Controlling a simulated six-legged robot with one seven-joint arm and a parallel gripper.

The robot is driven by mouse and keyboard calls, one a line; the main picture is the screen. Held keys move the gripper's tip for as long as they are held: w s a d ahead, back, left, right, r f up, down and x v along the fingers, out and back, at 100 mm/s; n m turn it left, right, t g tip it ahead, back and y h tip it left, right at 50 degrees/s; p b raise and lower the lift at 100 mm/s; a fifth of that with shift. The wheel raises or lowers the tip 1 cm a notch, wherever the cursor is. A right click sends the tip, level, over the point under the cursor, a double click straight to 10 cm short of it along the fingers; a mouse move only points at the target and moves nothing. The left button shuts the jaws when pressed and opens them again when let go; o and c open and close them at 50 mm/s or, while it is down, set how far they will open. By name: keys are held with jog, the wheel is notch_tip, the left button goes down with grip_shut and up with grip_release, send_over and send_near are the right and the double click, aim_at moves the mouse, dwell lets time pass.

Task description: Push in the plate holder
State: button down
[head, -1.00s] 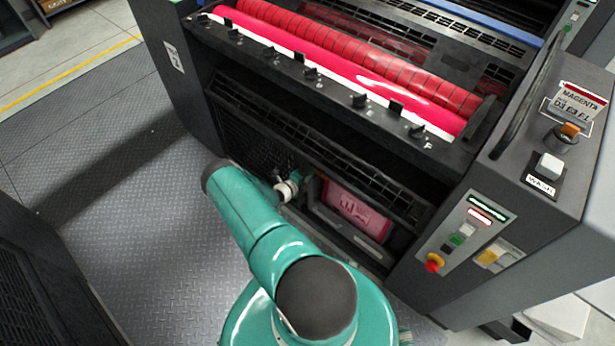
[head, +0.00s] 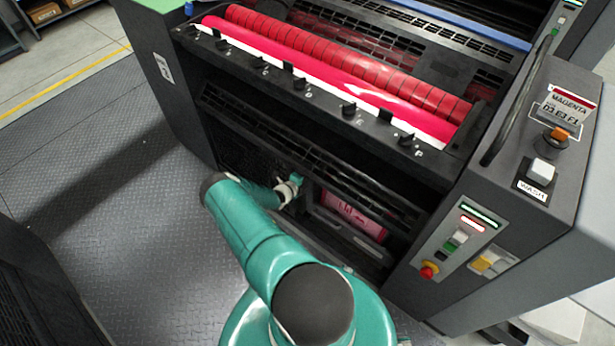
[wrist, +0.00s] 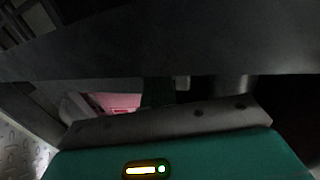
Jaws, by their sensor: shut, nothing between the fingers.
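The plate holder is a dark frame (head: 345,238) with a pink printed plate (head: 350,214) in it, low in the front opening of the press. Pink also shows in the wrist view (wrist: 115,102), mostly covered by dark parts. My gripper (head: 298,184) is shut and empty at the holder's left end, under the slatted bar. Its fingertips are small and partly hidden in the head view, so I cannot tell whether they touch the holder. In the wrist view a grey bar crosses in front of my teal wrist.
The press front has a slatted dark bar (head: 310,160) above the opening and a row of black knobs (head: 348,110) higher up. A control panel with a red knob (head: 429,270) stands at right. The metal floor (head: 110,200) at left is clear.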

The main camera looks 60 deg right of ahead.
jog(key=f+v, duration=0.1)
jog(key=v, duration=1.2)
jog(key=shift+w+a, duration=0.25)
jog(key=shift+a, duration=0.2)
jog(key=shift+r, duration=0.1)
jog(key=w+a+r+m+y, duration=0.25)
jog(key=a+r+m, duration=0.4)
jog(key=r, duration=0.55)
jog(key=w+a+r+m+y, duration=0.2)
jog(key=w+a+r+m, duration=0.35)
jog(key=r, duration=0.75)
jog(key=w+a+r+m+y, duration=0.25)
jog(key=a+r+m, duration=0.35)
jog(key=r+m, duration=0.5)
jog(key=s+a+r+m+t+y, duration=0.2)
jog(key=s+a+r+m, duration=0.1)
jog(key=a+r, duration=0.4)
jog(key=s+a+r+m+t+y, duration=0.25)
jog(key=s+a+r, duration=0.2)
jog(key=r, duration=0.45)
jog(key=s+a+r+m+t+y, duration=0.3)
jog(key=s+a+r+m, duration=0.2)
jog(key=s+a+r, duration=0.3)
jog(key=shift+s+a+r+m, duration=0.35)
jog(key=shift+s+a, duration=0.8)
jog(key=shift+a, duration=0.55)
